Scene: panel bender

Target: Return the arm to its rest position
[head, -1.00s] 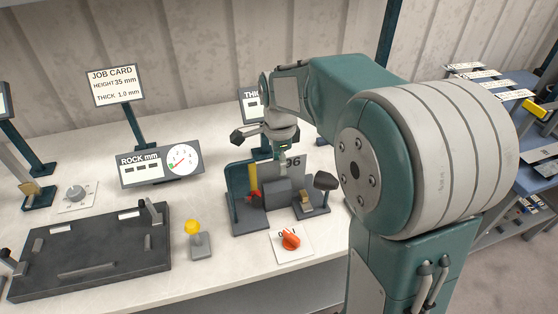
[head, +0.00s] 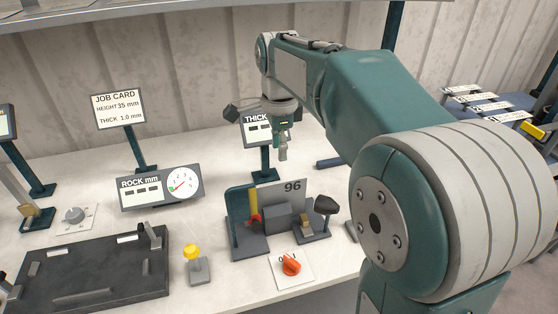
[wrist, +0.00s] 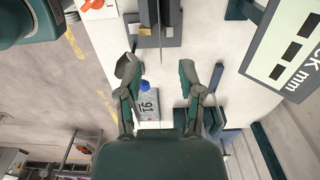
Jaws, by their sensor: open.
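My gripper (head: 283,152) hangs pointing down in the head view, above and behind the small bender fixture (head: 247,243) with the plate marked 96 (head: 292,187). It is clear of the fixture and the bench. In the wrist view my gripper (wrist: 167,75) shows its two fingers spread apart with nothing between them. Below the fingers lies a grey block marked 91 (wrist: 149,104) with a blue top. My arm reaches in from the right of the head view, and its large joint hides part of the bench's right side.
A job card (head: 119,108), a rock gauge (head: 161,188) and a thickness display (head: 257,130) stand on the bench. A dark tray (head: 95,268), a yellow-knobbed lever (head: 194,262) and an orange knob (head: 291,265) are near the front. A shelf with labelled items (head: 490,105) stands at right.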

